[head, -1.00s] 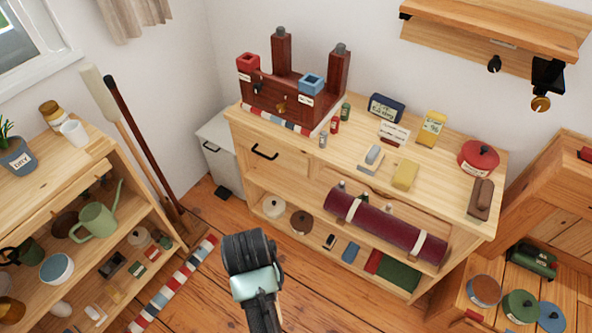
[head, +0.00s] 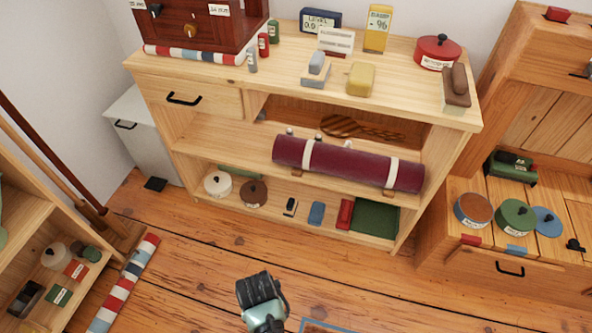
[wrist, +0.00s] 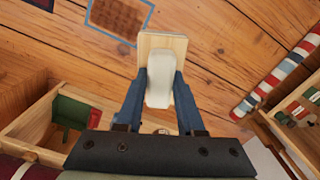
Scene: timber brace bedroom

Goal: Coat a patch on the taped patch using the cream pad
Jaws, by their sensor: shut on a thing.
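My gripper (wrist: 160,88) is shut on the cream pad (wrist: 159,72), with one blue finger on each side of its pale rounded handle. A flat light-wood plate (wrist: 174,43) shows at the pad's far end. The taped patch (wrist: 118,15) is a brown rectangle framed in blue tape on the floor, at the top of the wrist view, beyond the pad and apart from it. In the head view only its taped edge (head: 318,324) shows at the bottom, right of my arm. The fingers and pad are hidden in the head view.
A wooden dresser (head: 225,120) stands ahead, with a rolled maroon bundle (head: 345,162) on its shelf and a yellow block (head: 360,80) on top. A low cabinet (head: 500,245) stands right. A striped roll (head: 125,285) lies on the floor left. Floor between is clear.

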